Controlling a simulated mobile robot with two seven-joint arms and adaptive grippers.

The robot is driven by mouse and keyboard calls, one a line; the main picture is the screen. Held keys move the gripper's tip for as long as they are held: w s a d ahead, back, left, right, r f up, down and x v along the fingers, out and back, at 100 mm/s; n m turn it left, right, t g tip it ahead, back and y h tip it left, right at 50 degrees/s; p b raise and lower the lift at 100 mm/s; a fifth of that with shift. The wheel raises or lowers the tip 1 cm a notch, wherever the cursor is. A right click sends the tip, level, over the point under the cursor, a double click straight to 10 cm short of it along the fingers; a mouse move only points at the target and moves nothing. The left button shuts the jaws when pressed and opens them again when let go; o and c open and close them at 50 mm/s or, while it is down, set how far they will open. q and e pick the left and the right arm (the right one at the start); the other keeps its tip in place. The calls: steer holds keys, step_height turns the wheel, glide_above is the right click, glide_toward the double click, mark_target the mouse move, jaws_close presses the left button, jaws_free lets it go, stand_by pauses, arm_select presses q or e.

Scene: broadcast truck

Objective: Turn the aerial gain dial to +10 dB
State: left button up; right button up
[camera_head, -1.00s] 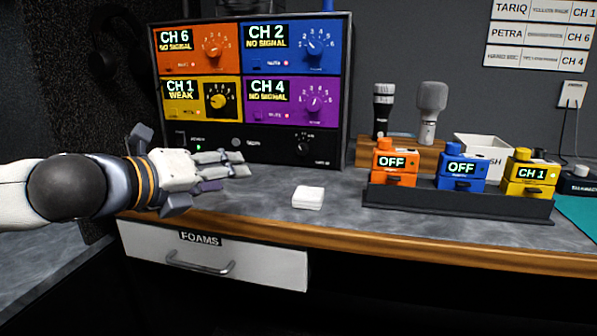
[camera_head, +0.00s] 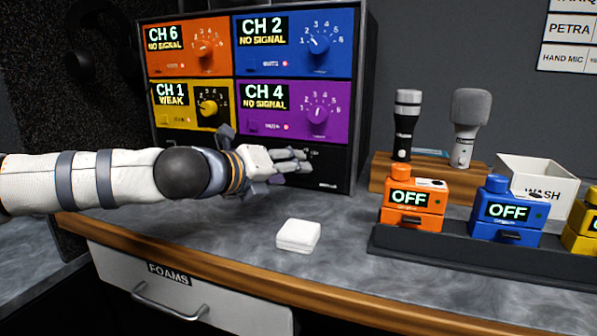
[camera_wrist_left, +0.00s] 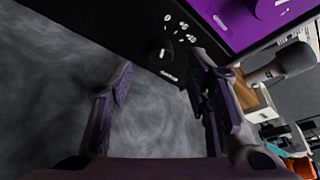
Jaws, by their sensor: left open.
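The aerial gain dial is a small black knob with white marks around it, on the black bottom panel of the receiver rack (camera_head: 335,170). In the left wrist view the dial (camera_wrist_left: 158,52) shows ahead, between the lines of my fingers. In the head view my gripper covers most of it. My left gripper (camera_head: 300,161) is in front of the bottom panel, pointing right. In the left wrist view the gripper (camera_wrist_left: 163,82) is open and empty, with its fingers spread apart. I cannot read the dial's setting. My right gripper is not in view.
A white folded cloth or pad (camera_head: 298,235) lies on the grey counter (camera_head: 210,225) below the gripper. A FOAMS drawer (camera_head: 215,300) is below.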

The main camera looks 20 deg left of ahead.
arm_select(q)
steer(key=shift+x, duration=1.9)
steer(key=shift+r, duration=0.1)
jaws_close()
